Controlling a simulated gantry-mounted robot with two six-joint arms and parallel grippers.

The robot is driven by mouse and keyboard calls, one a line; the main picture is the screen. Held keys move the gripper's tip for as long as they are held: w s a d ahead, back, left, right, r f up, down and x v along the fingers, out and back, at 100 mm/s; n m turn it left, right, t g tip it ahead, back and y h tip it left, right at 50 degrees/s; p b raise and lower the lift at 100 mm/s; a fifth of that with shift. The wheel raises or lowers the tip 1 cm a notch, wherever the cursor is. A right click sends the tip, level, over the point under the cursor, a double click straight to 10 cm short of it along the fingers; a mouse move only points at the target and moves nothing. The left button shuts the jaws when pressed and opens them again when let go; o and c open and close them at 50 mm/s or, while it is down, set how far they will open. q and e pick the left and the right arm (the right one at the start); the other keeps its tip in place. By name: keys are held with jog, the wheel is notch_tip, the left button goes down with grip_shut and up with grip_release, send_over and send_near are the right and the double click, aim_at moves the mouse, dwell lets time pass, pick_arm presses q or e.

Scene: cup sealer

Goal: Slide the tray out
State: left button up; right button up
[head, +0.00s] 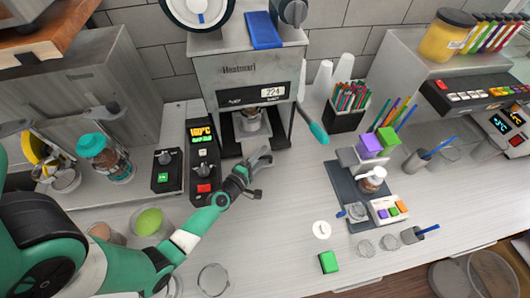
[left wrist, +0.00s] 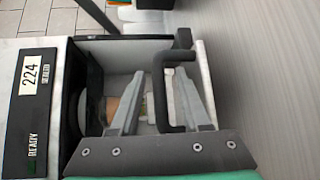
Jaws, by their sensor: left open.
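The cup sealer (head: 245,72) stands at the back middle with its display reading 224. Its tray shows in the left wrist view as a pale front plate (left wrist: 204,80) with a black handle (left wrist: 160,98). A cup (head: 250,122) sits inside the sealer's opening. My left gripper (head: 262,160) is just in front of the opening, low over the counter. In the left wrist view its open fingers (left wrist: 154,82) lie on either side of the handle's bar; contact cannot be told. My right gripper is out of view.
A teal-tipped lever (head: 318,133) sticks out at the sealer's right. A black control box (head: 203,160) stands left of the opening. A dark mat (head: 341,181) with bottle and blocks lies to the right.

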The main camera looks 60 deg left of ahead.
pick_arm(q)
jog(key=shift+x, duration=1.05)
grip_shut()
dwell(0.6)
